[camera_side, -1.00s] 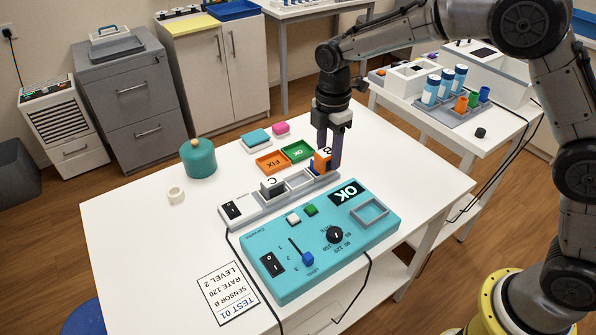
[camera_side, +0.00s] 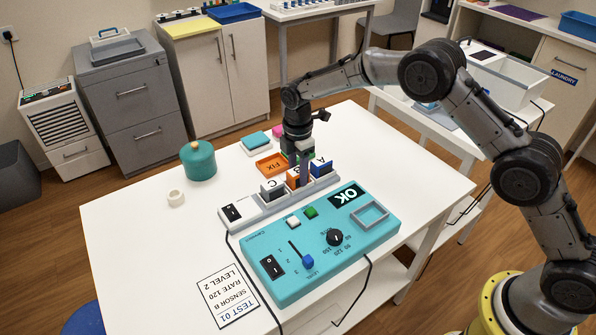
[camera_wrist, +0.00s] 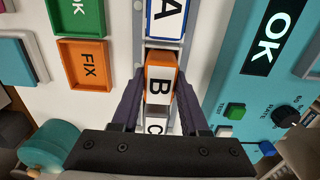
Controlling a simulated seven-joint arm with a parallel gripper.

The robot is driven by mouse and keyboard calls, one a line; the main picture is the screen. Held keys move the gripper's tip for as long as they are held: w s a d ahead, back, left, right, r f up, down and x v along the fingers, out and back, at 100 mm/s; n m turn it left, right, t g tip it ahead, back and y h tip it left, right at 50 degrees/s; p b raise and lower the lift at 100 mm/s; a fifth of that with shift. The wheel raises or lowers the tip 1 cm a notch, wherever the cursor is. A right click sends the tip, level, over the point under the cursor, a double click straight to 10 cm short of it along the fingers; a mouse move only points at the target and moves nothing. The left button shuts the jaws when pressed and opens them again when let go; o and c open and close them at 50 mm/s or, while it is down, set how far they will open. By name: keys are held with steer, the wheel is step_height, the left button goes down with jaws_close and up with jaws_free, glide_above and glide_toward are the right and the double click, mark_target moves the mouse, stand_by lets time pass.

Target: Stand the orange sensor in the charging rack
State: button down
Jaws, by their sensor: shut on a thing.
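The orange sensor (camera_side: 293,180), marked B, stands upright between my gripper's fingers (camera_side: 303,172) at the middle of the grey charging rack (camera_side: 262,211). Its B face (camera_wrist: 158,87) shows in the wrist view, with a dark finger on each side; my gripper (camera_wrist: 160,105) is shut on it. The blue sensor A (camera_side: 321,168) stands in the rack to its right, and the grey sensor C (camera_side: 272,190) to its left. The fingers hide part of the orange sensor, and I cannot tell whether its base rests on the slot floor.
A teal control panel (camera_side: 290,270) with an OK display lies in front of the rack. The orange FIX tray (camera_side: 271,165) and green OK tray (camera_wrist: 82,15) lie behind it.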

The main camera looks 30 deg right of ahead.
mark_target(298, 170)
steer(key=shift+f, duration=0.15)
steer(key=shift+c, duration=2.1)
jaws_free()
steer(key=shift+f, duration=0.1)
step_height(298, 170, up, 12)
steer(key=s+d+r+m+t, duration=0.1)
steer(key=s+d+r+m, duration=0.3)
steer(key=s+r, duration=0.45)
steer(key=s+d+r+m+t, duration=0.1)
steer(key=s+d+r+m, duration=0.15)
steer(key=s, duration=0.35)
steer(key=s+d+r+m+t, duration=0.1)
steer(key=s+d+r+m, duration=0.15)
steer(key=s, duration=0.45)
steer(key=s+d+r+m+t, duration=0.1)
steer(key=s+d+r+m, duration=0.1)
steer(key=s+r+m, duration=0.3)
steer(key=s+f+m, duration=0.2)
steer(key=s+f, duration=0.1)
steer(key=s, duration=0.3)
steer(key=s+d+f+m+t, duration=0.1)
steer(key=s+f+m, duration=0.1)
steer(key=s+f, duration=0.2)
steer(key=shift+s+d+f+t, duration=0.2)
steer(key=shift+s+d+t, duration=0.1)
steer(key=shift+s, duration=0.75)
